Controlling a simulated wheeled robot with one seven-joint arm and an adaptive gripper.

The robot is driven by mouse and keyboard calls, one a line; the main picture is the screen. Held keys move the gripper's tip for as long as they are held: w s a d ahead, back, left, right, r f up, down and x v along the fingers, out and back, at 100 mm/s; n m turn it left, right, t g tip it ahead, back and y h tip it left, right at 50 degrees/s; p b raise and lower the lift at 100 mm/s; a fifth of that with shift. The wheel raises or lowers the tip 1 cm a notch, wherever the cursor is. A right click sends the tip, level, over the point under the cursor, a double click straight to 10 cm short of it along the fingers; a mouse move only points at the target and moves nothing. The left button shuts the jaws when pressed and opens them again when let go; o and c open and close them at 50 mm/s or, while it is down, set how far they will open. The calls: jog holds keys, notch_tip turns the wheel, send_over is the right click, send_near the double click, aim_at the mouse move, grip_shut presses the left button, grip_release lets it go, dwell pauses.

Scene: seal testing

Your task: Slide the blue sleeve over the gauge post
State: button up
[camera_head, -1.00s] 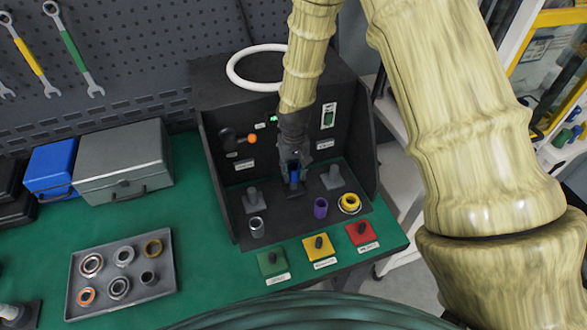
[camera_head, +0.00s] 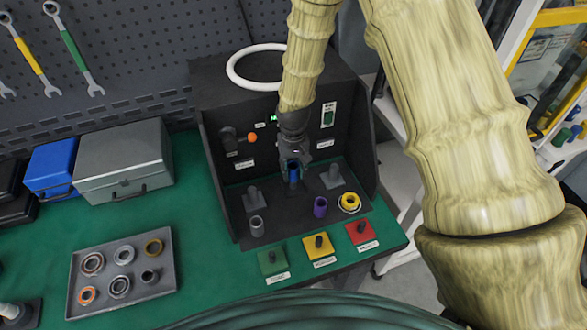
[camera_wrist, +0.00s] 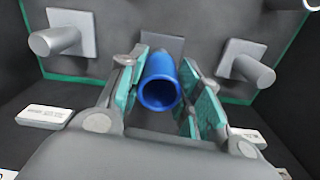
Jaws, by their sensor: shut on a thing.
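The blue sleeve (camera_head: 294,173) is a short open tube held by my gripper (camera_head: 294,163) inside the dark test stand. In the wrist view the sleeve (camera_wrist: 160,85) sits between the teal finger pads of my gripper (camera_wrist: 163,98), its open end facing the camera. My gripper is shut on it. Behind the sleeve is a grey square base plate (camera_wrist: 164,44), in line with it. The sleeve hides any post on that plate, so I cannot tell whether it is around the post. Grey side posts stand left (camera_head: 252,197) and right (camera_head: 333,177).
A grey ring (camera_head: 257,226), a purple sleeve (camera_head: 320,207) and a yellow ring (camera_head: 349,202) stand in front. Green (camera_head: 272,262), yellow (camera_head: 319,249) and red (camera_head: 362,232) pads line the front edge. The stand's side walls flank my gripper. A tray (camera_head: 75,290) of rings lies left.

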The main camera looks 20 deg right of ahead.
jog(key=shift+f, duration=0.4)
jog(key=o, duration=1.2)
jog(key=shift+o, duration=0.2)
jog(key=shift+r, duration=0.15)
jog(key=shift+r+p, duration=1.55)
jog(key=shift+r, duration=0.85)
jog(key=shift+d, duration=0.1)
